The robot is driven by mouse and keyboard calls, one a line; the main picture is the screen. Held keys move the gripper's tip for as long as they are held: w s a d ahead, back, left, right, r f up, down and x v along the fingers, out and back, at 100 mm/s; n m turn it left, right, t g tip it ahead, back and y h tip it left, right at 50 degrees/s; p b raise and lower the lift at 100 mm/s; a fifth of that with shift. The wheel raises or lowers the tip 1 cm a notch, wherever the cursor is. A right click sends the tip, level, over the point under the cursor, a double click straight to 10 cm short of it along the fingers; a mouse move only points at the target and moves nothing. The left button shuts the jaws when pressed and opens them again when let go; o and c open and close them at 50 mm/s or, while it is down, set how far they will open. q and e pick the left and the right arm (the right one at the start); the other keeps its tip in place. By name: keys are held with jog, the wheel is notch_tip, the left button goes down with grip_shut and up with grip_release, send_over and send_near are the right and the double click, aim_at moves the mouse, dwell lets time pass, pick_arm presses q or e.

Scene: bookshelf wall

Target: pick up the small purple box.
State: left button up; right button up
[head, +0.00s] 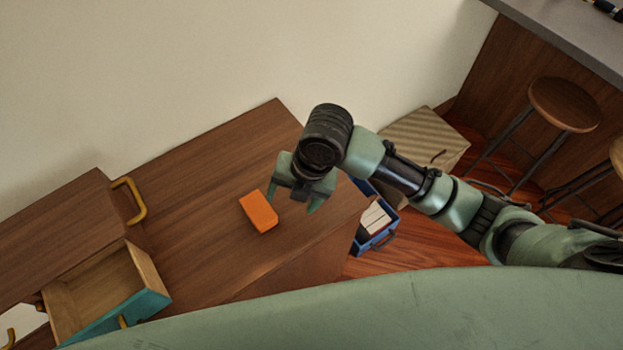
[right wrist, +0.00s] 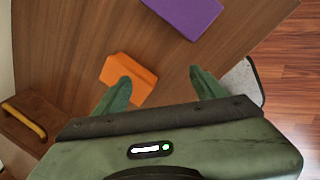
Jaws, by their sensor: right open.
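The small purple box (right wrist: 182,14) lies on the brown wooden top at the upper edge of the right wrist view, partly cut off by the frame. In the head view I cannot see it; my right arm covers part of the wooden top there. My right gripper (head: 293,200) is above the wooden top, with its fingers apart and nothing between them. In the right wrist view the open fingers (right wrist: 160,78) point toward the top, and the purple box is beyond them, apart from both. My left gripper is not in view.
An orange box (head: 258,212) lies on the wooden top (head: 200,200), close to my right gripper; the right wrist view shows it beside the left finger. An open drawer (head: 135,300) is at lower left. A blue crate (head: 381,241) stands on the floor. A stool (head: 565,104) is at right.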

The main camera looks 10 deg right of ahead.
jog(key=w+d+r+n+h, duration=0.1)
jog(key=d+n, duration=0.1)
jog(key=n, duration=0.1)
jog(key=w+d+r+n+h, duration=0.1)
jog(key=w+d+n, duration=0.1)
jog(key=n, duration=0.1)
jog(key=w+d+r+n+g+h, duration=0.1)
jog(key=w+d+n, duration=0.1)
jog(key=shift+d+n, duration=0.4)
jog(key=f, duration=0.2)
jog(key=f+p, duration=0.1)
jog(key=f, duration=0.4)
jog(key=shift+w+a+f+p, duration=0.25)
jog(key=shift+a+f+p, duration=0.05)
jog(key=shift+c, duration=0.3)
jog(key=c, duration=1.3)
jog(key=shift+c, duration=0.2)
